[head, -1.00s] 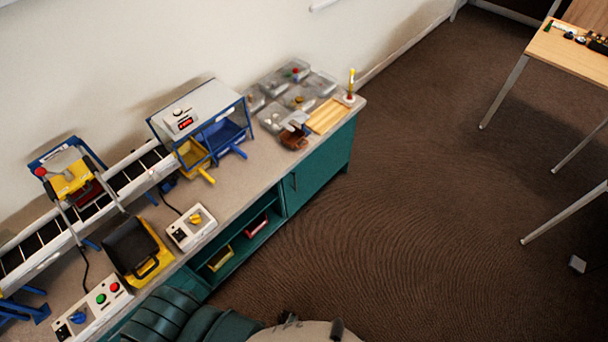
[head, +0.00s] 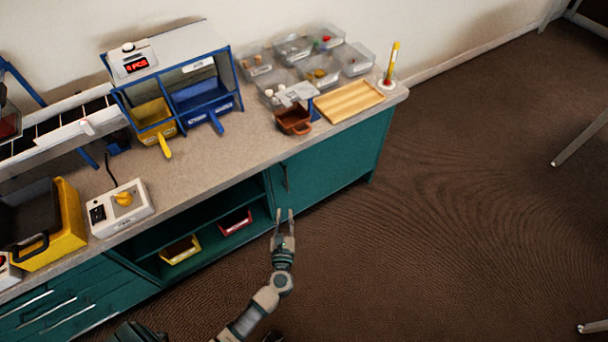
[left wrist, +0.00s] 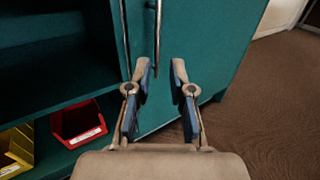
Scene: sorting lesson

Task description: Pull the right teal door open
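The right teal door (head: 335,160) closes the right end of the cabinet below the worktop and looks shut. Its vertical metal handle (head: 286,177) is near the door's left edge. In the left wrist view the door (left wrist: 205,45) fills the upper middle, with the handle (left wrist: 157,35) hanging down toward the gap between my fingers. My left gripper (head: 285,212) is open and empty, in front of the cabinet near the handle's lower end. Its two fingers (left wrist: 162,66) point at the door; I cannot tell whether they touch the handle. My right gripper is not in view.
Left of the door is an open shelf with a red bin (head: 235,222) and a yellow bin (head: 181,250). The worktop (head: 235,150) above carries trays, bins and a control box (head: 120,208). The brown carpet (head: 450,200) right of the cabinet is clear near the door.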

